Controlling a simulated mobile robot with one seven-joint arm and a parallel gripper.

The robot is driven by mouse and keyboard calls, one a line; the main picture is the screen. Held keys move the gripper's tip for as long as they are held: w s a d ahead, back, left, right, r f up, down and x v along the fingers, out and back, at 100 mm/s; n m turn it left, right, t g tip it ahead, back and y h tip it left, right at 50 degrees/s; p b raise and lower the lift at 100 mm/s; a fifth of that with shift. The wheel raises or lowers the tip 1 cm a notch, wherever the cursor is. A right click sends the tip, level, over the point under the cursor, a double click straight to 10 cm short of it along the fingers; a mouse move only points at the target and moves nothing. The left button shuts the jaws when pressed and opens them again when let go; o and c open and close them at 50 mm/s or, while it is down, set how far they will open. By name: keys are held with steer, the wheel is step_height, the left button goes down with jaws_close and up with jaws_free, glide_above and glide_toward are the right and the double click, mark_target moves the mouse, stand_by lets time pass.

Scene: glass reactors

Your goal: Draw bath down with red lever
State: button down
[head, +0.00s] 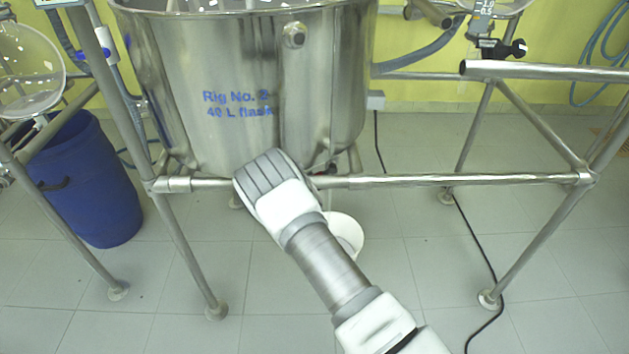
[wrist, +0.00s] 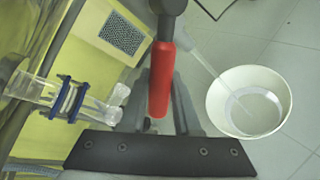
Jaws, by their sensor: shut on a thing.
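The steel bath (head: 325,90), marked "Rig No. 2 40 L flask", stands in a tube frame in the head view. The red lever (wrist: 162,78) shows upright in the middle of the wrist view. My gripper (wrist: 160,112) is shut on it, with grey fingers on either side. A pale thin streak (wrist: 210,68), which looks like a stream of liquid, runs from beside the lever down into a white bucket (wrist: 213,100). The bucket also shows on the floor in the head view (head: 351,232), partly behind my arm. My fingers and the lever are hidden there.
A horizontal frame tube (head: 450,180) crosses in front below the bath. A blue drum (head: 90,190) stands at the left. Glass fittings with blue clamps (wrist: 67,98) are left of the lever. A black cable (head: 478,250) lies on the right floor, which is otherwise mostly clear.

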steer(key=shift+a+r+m, duration=0.2)
steer(key=shift+a+m, duration=0.05)
steer(key=shift+m, duration=0.05)
steer(key=shift+y, duration=0.3)
steer(key=c, duration=0.6)
jaws_free()
steer(key=shift+r, duration=0.1)
